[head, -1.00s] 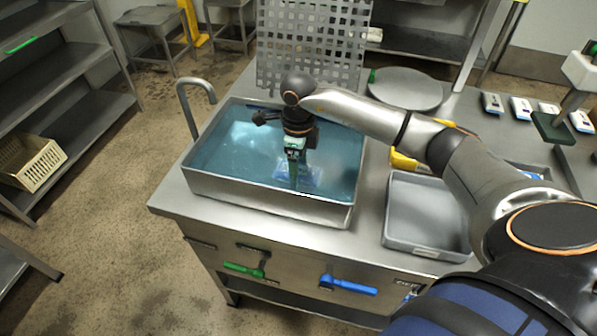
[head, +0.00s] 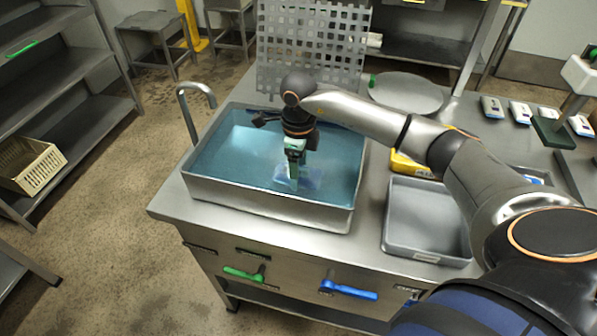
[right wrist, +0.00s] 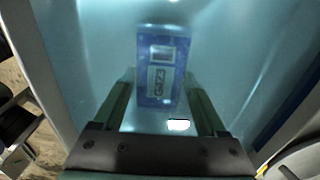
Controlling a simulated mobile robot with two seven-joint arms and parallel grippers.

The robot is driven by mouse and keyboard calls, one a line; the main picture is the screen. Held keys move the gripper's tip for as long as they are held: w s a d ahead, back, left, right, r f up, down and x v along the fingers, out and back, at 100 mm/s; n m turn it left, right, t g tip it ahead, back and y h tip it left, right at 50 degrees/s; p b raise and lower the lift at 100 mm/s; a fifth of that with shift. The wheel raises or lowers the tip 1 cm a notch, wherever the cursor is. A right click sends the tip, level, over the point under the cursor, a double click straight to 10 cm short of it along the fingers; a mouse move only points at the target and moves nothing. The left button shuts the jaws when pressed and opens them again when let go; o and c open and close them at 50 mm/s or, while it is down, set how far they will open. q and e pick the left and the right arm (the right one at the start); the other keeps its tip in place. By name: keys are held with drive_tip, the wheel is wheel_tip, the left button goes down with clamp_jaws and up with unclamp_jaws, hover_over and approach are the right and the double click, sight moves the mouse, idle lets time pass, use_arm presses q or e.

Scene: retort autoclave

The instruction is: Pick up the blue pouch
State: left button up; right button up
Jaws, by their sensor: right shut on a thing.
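The blue pouch (right wrist: 164,50) lies under the water in the steel basin (head: 270,207). In the right wrist view it shows a white label with dark print. In the head view the pouch (head: 312,180) is a blurred bluish patch at the fingertips. My right gripper (head: 292,180) points down into the water, its green fingers partly submerged. In the right wrist view its two fingers lie on either side of the pouch's near part, shut on it. My left gripper is not in view.
A perforated metal plate (head: 312,45) stands behind the basin. A bent tap (head: 197,95) rises at its left. To the right are an empty grey tray (head: 424,225), a yellow item (head: 408,165) and a round metal plate (head: 405,90). Several white-and-blue pouches (head: 521,112) lie farther right.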

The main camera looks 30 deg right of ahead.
wheel_tip(320, 180, up, 3)
drive_tip(key=shift+s+a+b, duration=0.15)
drive_tip(key=shift+b, duration=0.15)
drive_tip(key=s+a+r, duration=0.8)
drive_tip(key=s+r, duration=0.1)
drive_tip(key=s, duration=0.2)
drive_tip(key=shift+b, duration=0.45)
